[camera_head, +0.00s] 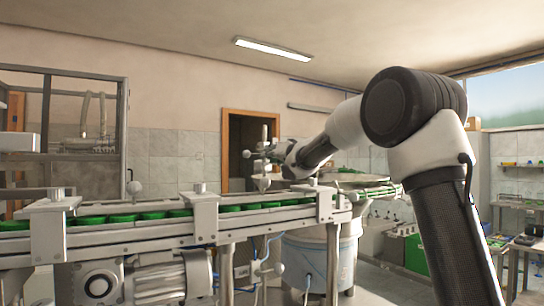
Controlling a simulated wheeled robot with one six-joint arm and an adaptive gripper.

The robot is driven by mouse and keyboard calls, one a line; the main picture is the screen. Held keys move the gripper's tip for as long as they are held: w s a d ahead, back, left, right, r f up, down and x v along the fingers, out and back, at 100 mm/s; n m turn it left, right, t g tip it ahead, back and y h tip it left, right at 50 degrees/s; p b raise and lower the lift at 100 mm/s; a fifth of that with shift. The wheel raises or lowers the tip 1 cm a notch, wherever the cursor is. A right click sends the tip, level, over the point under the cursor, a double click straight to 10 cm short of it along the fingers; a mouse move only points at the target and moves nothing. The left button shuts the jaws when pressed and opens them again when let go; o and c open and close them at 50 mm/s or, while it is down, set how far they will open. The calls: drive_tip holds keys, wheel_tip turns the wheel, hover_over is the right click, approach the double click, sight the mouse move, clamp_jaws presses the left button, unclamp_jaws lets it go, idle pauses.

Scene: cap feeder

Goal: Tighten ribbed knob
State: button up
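My arm reaches from the right across to the conveyor, and my gripper (262,160) is at its far end, above the rail near the middle of the picture. The gripper is small and dark against the doorway, and its finger opening cannot be made out. Small pale knobs show near it: one (246,154) just left of the gripper and a tapered one (263,184) just below it. Another pale knob (133,188) stands farther left on the conveyor. No ribbing can be made out at this size, so I cannot tell which is the ribbed knob, or whether the gripper touches one.
The conveyor (140,236) crosses the left and middle, carrying a row of green caps (153,215). A grey drum-shaped feeder (305,262) stands below its right end. A motor (165,280) hangs underneath. A framed cabinet (121,130) is at left; shelves (520,203) are at right.

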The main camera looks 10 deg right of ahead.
drive_tip(key=shift+m, duration=0.7)
drive_tip(key=o, duration=1)
drive_tip(key=shift+s, duration=0.1)
drive_tip(key=v, duration=1.2)
drive_tip(key=shift+r, duration=0.1)
